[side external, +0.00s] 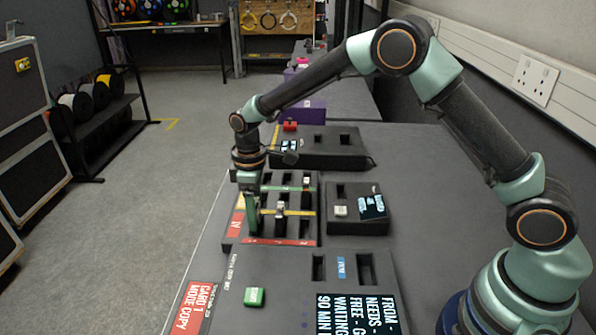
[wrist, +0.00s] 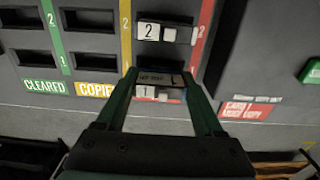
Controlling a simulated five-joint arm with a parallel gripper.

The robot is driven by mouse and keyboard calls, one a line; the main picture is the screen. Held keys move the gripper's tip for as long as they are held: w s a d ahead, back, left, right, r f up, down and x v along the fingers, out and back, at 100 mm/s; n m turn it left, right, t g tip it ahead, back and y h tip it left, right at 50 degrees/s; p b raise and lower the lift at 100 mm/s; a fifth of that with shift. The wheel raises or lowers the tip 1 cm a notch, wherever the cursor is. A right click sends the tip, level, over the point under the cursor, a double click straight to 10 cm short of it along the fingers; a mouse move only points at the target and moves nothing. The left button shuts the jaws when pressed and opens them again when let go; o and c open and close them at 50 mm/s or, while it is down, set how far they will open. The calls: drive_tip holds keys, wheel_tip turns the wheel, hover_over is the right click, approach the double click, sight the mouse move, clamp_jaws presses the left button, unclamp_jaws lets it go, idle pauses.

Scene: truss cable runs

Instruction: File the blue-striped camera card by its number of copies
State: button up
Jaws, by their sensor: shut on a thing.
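My gripper (side external: 252,212) is over the near left part of a dark slotted rack (side external: 290,230), pointing down. The slot marked 2 holds a white-tabbed card (wrist: 168,35). The labels read CLEARED (wrist: 44,86) and COPIE (wrist: 95,90), the latter partly hidden.
A block with a dark card and white tab (side external: 341,211) stands right of the rack. In front are a slot with a blue label (side external: 341,267), a text panel (side external: 355,308), a green button (side external: 254,297) and a red sign (side external: 196,308). A block with a red piece (side external: 290,126) lies behind.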

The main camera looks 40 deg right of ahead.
drive_tip(key=shift+f, duration=0.35)
idle(0.3)
drive_tip(key=o, duration=1.5)
drive_tip(key=shift+o, duration=0.2)
drive_tip(key=shift+r, duration=0.15)
drive_tip(key=shift+r, duration=3.65)
drive_tip(key=s+d+r+m+t, duration=0.4)
drive_tip(key=s+d+r+m, duration=0.2)
drive_tip(key=s+d+r, duration=0.6)
drive_tip(key=s+d+m+t, duration=0.1)
drive_tip(key=s+m, duration=0.2)
drive_tip(key=s, duration=0.5)
drive_tip(key=shift+r+t, duration=0.3)
drive_tip(key=shift+r, duration=0.1)
